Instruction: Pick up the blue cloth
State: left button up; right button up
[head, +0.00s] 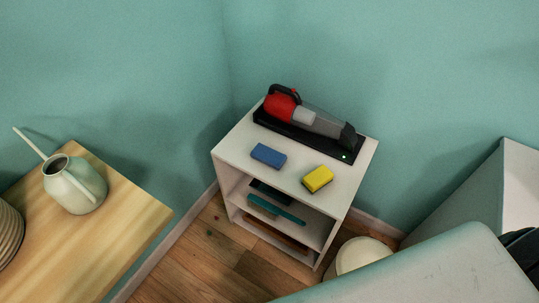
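A small blue block-shaped item (268,155), which could be the folded blue cloth, lies flat on the top of a white shelf unit (234,144), left of a yellow sponge. Its fabric texture is too small to make out. Neither of my grippers shows in the head view, so nothing is seen touching the blue item.
A yellow sponge (317,179) and a red and grey handheld vacuum (305,115) on a black base share the shelf top. Lower shelves hold a teal item (277,209). A wooden table (120,232) with a watering can (75,186) stands left. A pale rounded surface (430,270) fills the lower right.

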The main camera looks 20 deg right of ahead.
aim_at(273, 158)
jog(key=z, duration=3.15)
jog(key=u, duration=2.5)
jog(key=k+l+z, duration=0.25)
jog(key=l+z, duration=0.3)
jog(key=l, duration=0.15)
jog(key=k+l+z, duration=0.1)
jog(key=l+z, duration=0.15)
jog(key=l, duration=0.15)
